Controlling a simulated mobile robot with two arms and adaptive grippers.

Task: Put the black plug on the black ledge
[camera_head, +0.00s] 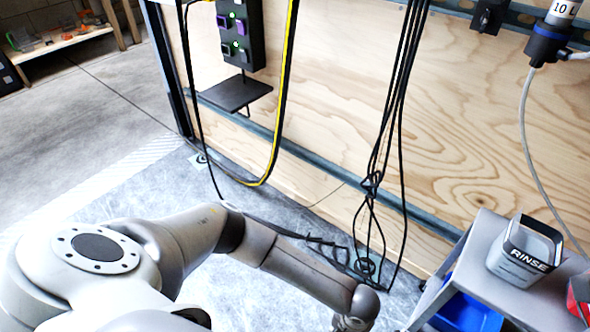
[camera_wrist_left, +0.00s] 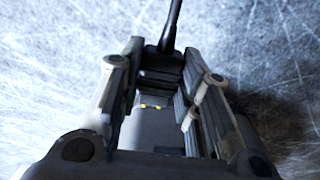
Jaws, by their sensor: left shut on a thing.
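The black ledge (camera_head: 235,92) is a flat shelf on the wooden wall, below a black socket box with green lights; its top looks bare. My left arm comes in from the left, and its wrist end is low in the head view, well below and to the right of the ledge. In the left wrist view my left gripper (camera_wrist_left: 162,62) is shut on the black plug (camera_wrist_left: 160,72), with its cable (camera_wrist_left: 171,25) running up out of view. The plug cannot be made out in the head view. My right gripper is not in view.
The black socket box (camera_head: 240,35) hangs above the ledge. A yellow-and-black cable (camera_head: 285,90) loops beside it, and several black cables (camera_head: 385,120) hang further right. A grey cart (camera_head: 478,262) with a RINSE container (camera_head: 522,262) and blue bin (camera_head: 468,310) stands at lower right.

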